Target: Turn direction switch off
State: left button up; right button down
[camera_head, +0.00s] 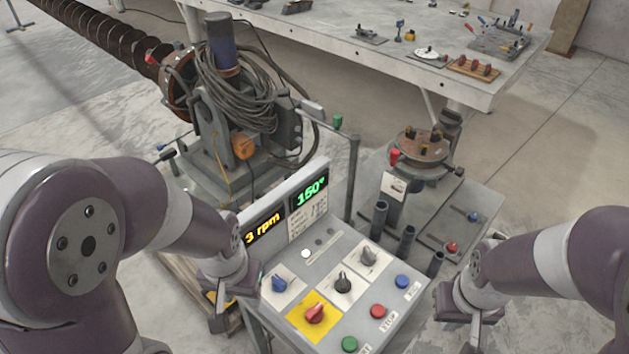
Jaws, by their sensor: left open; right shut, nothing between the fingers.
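The control panel (333,326) stands in front of me, tilted towards me. It carries a blue knob (279,284), a black knob (343,284), a grey knob (368,256) and a red knob (315,312) on a yellow plate. The labels are too small to read, so I cannot tell which knob is the direction switch. My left gripper (219,318) is open at the panel's left edge, apart from the blue knob. My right gripper (474,335) is shut and empty, to the right of the panel and clear of it.
Blue (402,281), red (378,311) and green (349,344) buttons line the panel's right side. A display (264,230) above reads "3 rpm" and "150°". Behind stand the auger machine (240,110), a round fixture (421,148) and a workbench (400,50) with tools.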

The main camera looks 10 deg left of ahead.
aim_at(343, 285)
jog(key=k+l+u, duration=0.15)
jog(key=l+u, duration=0.15)
jog(key=k+l+u, duration=0.15)
jog(key=l+u, duration=0.15)
jog(key=l, duration=0.15)
jog(key=k+l+u, duration=0.25)
jog(key=i+l, duration=0.05)
jog(key=l, duration=0.05)
